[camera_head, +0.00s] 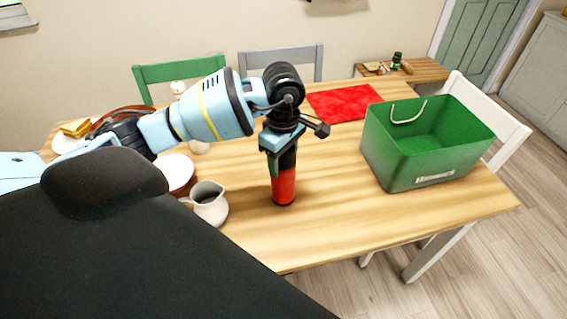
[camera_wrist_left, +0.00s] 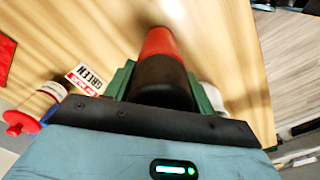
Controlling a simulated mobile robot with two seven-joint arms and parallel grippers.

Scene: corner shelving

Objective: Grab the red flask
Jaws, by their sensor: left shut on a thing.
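The red flask (camera_head: 284,186) is upright at the middle of the wooden table, with a red lower body and a black upper part. My left gripper (camera_head: 282,158) comes down on it from above and is shut around its black upper part. In the left wrist view the flask (camera_wrist_left: 160,45) sits between the green fingers of the left gripper (camera_wrist_left: 163,85). The flask's base looks to be on or just above the tabletop; I cannot tell which. My right gripper is not in view.
A white jug (camera_head: 210,204) stands close left of the flask, with a plate (camera_head: 176,172) behind it. A green box (camera_head: 420,150) stands at the right, and a red mat (camera_head: 343,102) lies at the back. The table (camera_head: 330,210) right of the flask is clear.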

